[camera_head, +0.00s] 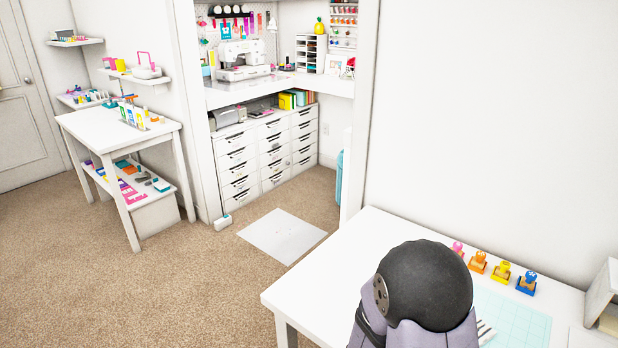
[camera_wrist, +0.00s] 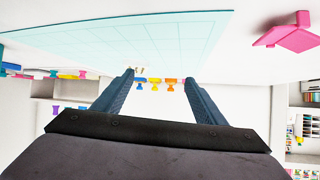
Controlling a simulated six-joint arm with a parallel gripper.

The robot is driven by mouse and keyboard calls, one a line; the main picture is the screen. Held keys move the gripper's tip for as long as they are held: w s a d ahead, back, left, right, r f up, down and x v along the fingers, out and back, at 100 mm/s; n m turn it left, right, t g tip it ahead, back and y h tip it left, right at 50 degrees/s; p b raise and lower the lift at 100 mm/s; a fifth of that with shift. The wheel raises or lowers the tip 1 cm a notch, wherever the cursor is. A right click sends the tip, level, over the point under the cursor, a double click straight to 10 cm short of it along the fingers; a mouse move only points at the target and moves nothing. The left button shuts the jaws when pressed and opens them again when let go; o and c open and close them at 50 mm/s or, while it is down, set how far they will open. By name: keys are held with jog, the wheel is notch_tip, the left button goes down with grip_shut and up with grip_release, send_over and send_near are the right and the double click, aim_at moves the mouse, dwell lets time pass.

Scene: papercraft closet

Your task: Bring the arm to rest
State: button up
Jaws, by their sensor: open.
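My gripper (camera_wrist: 158,79) shows in the wrist view with its two dark blue fingers apart and nothing between them. In the head view my dark rounded arm part stands over the front of the white table (camera_head: 310,292), and my gripper is hidden there. In the wrist view, which looks upside down, the pale teal cutting mat (camera_wrist: 140,40) lies near the fingers. Several small coloured punches (camera_wrist: 172,84) show beyond the fingertips, apart from them.
In the head view, a row of punches, pink, orange (camera_head: 478,262), yellow and blue (camera_head: 526,283), stands along the table's back. The teal mat (camera_head: 515,318) lies before them. A pink object (camera_wrist: 290,36) shows in the wrist view. The table's left part is clear.

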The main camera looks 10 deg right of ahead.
jog(key=w+a+n+y+p, duration=0.1)
jog(key=a+y, duration=0.1)
jog(key=a, duration=0.1)
jog(key=w+a+r+n+y, duration=0.1)
jog(key=a+y, duration=0.1)
jog(key=a, duration=0.1)
jog(key=w+a+r+n+t+y+p, duration=0.1)
jog(key=a+y, duration=0.1)
jog(key=a, duration=0.1)
jog(key=shift+w+a+p, duration=0.3)
jog(key=shift+p, duration=0.05)
jog(key=s+a+r+n+g+y+p, duration=0.45)
jog(key=s+a+n, duration=0.25)
jog(key=s+a, duration=0.25)
jog(key=s+d+r+n+g+p, duration=0.1)
jog(key=s+d+r+n+g, duration=0.1)
jog(key=s, duration=0.6)
notch_tip(320, 180, up, 2)
jog(key=shift+s+d+r+g, duration=0.1)
jog(key=shift+s+d+g, duration=0.15)
jog(key=shift+s+g, duration=0.15)
